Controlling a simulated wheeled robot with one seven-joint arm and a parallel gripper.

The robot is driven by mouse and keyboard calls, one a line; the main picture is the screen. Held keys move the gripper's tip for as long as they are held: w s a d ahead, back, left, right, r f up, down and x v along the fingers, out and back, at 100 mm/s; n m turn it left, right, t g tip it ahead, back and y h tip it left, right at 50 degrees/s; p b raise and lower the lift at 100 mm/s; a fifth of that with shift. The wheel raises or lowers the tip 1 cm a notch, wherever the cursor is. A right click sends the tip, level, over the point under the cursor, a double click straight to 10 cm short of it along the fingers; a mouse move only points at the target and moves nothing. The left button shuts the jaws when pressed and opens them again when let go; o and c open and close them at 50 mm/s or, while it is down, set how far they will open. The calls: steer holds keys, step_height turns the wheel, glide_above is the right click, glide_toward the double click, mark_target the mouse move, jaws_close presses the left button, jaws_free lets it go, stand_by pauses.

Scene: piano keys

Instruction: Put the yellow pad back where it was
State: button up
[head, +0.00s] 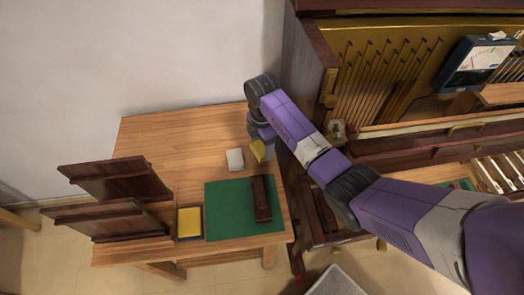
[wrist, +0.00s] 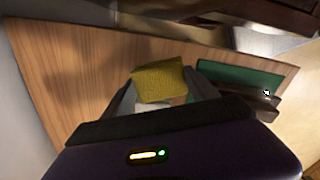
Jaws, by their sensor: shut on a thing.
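A yellow pad (head: 257,151) is held by my gripper (head: 261,144) above the far right part of the wooden table (head: 150,140). In the wrist view, the yellow pad (wrist: 158,80) sits tilted between the two fingers of my gripper (wrist: 162,90), which is shut on it. A second yellow piece (head: 189,222) lies in or on a dark, flat holder at the left edge of the green mat. I cannot tell whether that piece is a pad of the same kind.
A small whitish block (head: 235,160) lies on the table left of my gripper. The green mat (head: 225,205) carries a dark wooden bar (head: 261,198). Dark wooden panels (head: 115,180) stand at the left. An opened piano (head: 390,75) rises at the right. The table's back left is clear.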

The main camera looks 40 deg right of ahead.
mark_target(262, 147)
steer(key=shift+f, duration=2)
steer(key=o, duration=1.3)
steer(key=shift+f, duration=0.1)
step_height(262, 147, up, 12)
steer(key=shift+r+b, duration=0.15)
steer(key=shift+b, duration=0.5)
